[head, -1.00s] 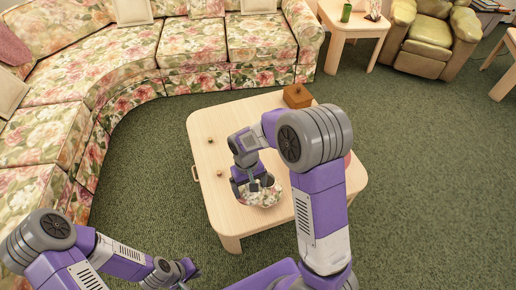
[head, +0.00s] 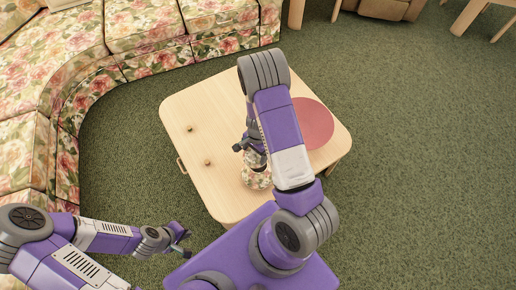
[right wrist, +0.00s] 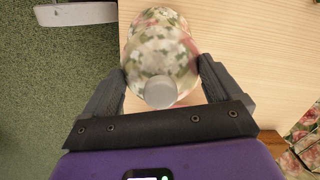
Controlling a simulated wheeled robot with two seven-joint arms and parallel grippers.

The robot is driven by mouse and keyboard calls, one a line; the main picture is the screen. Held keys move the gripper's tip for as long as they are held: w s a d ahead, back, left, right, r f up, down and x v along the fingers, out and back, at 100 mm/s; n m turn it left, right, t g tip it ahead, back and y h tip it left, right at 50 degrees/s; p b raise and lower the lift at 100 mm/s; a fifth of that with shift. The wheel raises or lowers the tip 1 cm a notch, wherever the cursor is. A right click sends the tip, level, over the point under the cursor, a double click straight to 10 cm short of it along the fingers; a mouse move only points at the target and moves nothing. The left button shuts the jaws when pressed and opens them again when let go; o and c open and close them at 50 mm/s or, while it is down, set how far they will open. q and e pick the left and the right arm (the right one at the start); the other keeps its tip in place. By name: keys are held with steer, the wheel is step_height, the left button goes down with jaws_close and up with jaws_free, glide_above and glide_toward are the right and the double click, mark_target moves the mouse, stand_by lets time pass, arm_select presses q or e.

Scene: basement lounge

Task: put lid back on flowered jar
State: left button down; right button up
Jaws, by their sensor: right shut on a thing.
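The flowered jar (head: 257,181) stands on the wooden table near its front edge, partly hidden by my right arm in the head view. My right gripper (head: 251,146) is just above it. In the right wrist view, my right gripper (right wrist: 161,80) is shut on the round flowered lid (right wrist: 158,58), whose grey knob is toward the camera. The jar (right wrist: 160,17) shows past the lid. I cannot tell whether the lid touches the jar's rim. My left gripper (head: 180,241) is off the table at lower left, and its jaws are too small to read.
The pale wooden table (head: 215,112) carries a red round mat (head: 318,124) at the right and two small brown knobs (head: 190,128) at the left. A flowered sofa (head: 150,65) curves behind. The table's left half is mostly clear.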

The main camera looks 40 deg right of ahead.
mark_target(258, 160)
steer(key=shift+s+d+f+m, duration=0.3)
steer(key=shift+s+d+m, duration=0.15)
steer(key=shift+d+m, duration=0.1)
step_height(258, 160, down, 6)
steer(key=b, duration=0.5)
steer(key=shift+f, duration=0.1)
steer(key=shift+w+f+b, duration=0.1)
steer(key=shift+f+b, duration=0.05)
steer(key=shift+b, duration=0.15)
stand_by(1.9)
steer(key=o, duration=0.9)
steer(key=shift+r+p, duration=3.2)
steer(key=shift+r, duration=0.35)
